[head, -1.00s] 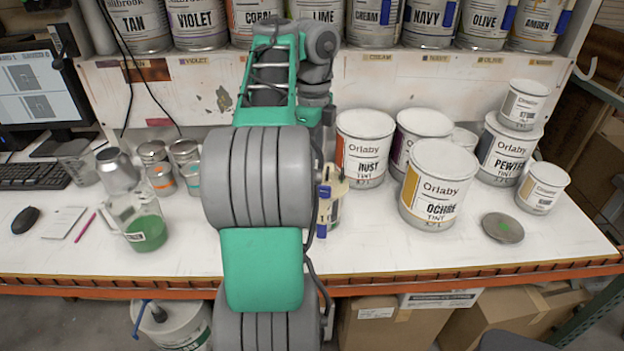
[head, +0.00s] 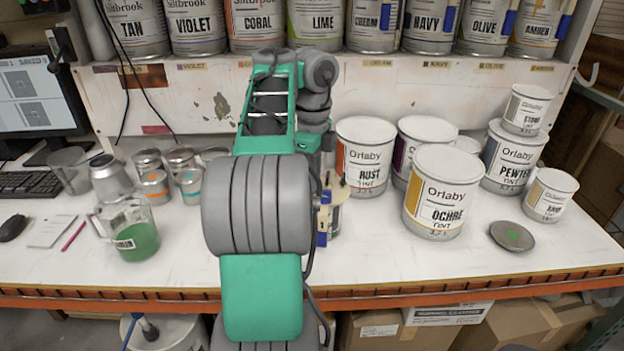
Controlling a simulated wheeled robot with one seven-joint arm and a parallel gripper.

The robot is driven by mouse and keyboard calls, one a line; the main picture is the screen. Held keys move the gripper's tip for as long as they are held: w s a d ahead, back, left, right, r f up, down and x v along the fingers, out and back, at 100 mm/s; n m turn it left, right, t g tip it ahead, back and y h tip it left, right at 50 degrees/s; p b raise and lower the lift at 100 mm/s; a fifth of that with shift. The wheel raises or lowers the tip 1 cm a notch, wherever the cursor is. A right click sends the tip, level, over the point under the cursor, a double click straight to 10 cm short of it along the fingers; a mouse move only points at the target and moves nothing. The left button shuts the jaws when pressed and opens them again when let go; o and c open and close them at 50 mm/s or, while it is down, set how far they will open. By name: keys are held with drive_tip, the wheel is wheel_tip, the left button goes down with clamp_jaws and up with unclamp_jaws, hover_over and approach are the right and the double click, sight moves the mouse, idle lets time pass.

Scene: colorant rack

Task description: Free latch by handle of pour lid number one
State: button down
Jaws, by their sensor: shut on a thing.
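A small container with beige and blue parts (head: 326,218) stands on the bench just right of my arm's large grey joint. The arm covers its left side, so I cannot make out its lid, latch or handle clearly. No number on a lid can be read. My arm reaches over the bench and bends down behind its own grey segments. My gripper is hidden behind the arm, and its fingers and any hold cannot be seen.
White Rust (head: 364,165) and Ochre (head: 440,200) tins stand to the right, near a grey disc (head: 512,236). A jug of green liquid (head: 135,240) and small metal cans (head: 155,187) stand left. A full shelf of tins (head: 420,30) runs above.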

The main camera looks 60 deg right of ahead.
idle(0.4)
drive_tip(key=shift+n, duration=0.9)
drive_tip(key=c, duration=1.5)
unclamp_jaws()
drive_tip(key=shift+c, duration=0.2)
wheel_tip(320, 180, up, 8)
drive_tip(key=p, duration=0.7)
drive_tip(key=shift+p, duration=0.35)
drive_tip(key=shift+f, duration=0.1)
